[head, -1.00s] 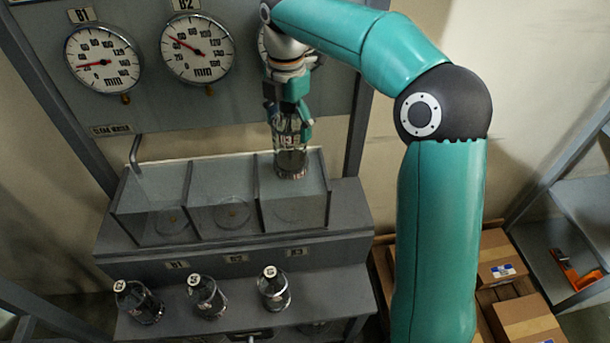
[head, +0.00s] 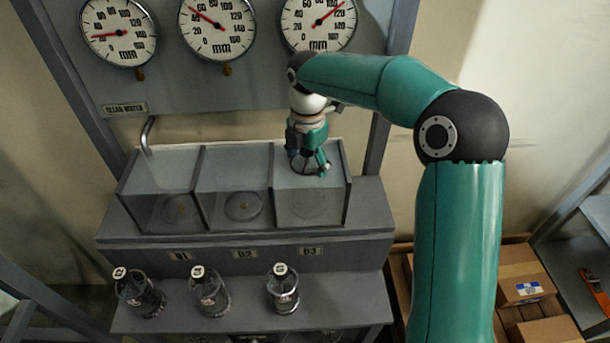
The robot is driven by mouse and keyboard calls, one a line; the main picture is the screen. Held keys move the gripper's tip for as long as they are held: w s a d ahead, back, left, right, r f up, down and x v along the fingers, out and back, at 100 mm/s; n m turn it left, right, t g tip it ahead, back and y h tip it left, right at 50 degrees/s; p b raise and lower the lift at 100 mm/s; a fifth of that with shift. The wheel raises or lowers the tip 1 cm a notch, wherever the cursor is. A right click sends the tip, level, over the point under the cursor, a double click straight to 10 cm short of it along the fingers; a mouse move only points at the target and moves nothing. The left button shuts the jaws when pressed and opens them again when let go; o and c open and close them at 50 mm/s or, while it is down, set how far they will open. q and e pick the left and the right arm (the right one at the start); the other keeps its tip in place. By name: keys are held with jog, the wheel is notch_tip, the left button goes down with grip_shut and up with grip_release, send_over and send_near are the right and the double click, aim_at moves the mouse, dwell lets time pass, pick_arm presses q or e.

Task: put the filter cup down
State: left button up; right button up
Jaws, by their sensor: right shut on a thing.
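My right gripper (head: 308,152) is shut on the filter cup (head: 308,166), a dark, glassy vessel mostly covered by the fingers. The gripper points down over the right-hand compartment (head: 342,196) of the glass-walled trough, the one above the label B3. The cup is at about the height of this compartment's rim, toward its back. I cannot tell whether it touches anything. A round disc (head: 308,203) shows on the floor of this compartment. My left gripper is not in view.
The left and middle compartments hold only round discs (head: 181,209) (head: 243,206). Dial gauges (head: 218,27) hang on the panel behind. Cardboard boxes (head: 521,280) lie at the lower right.

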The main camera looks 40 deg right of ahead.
jog(key=shift+f, duration=0.25)
jog(key=o, duration=1.8)
jog(key=shift+r, duration=0.1)
notch_tip(320, 180, up, 12)
jog(key=shift+f+p, duration=0.1)
jog(key=shift+p, duration=0.5)
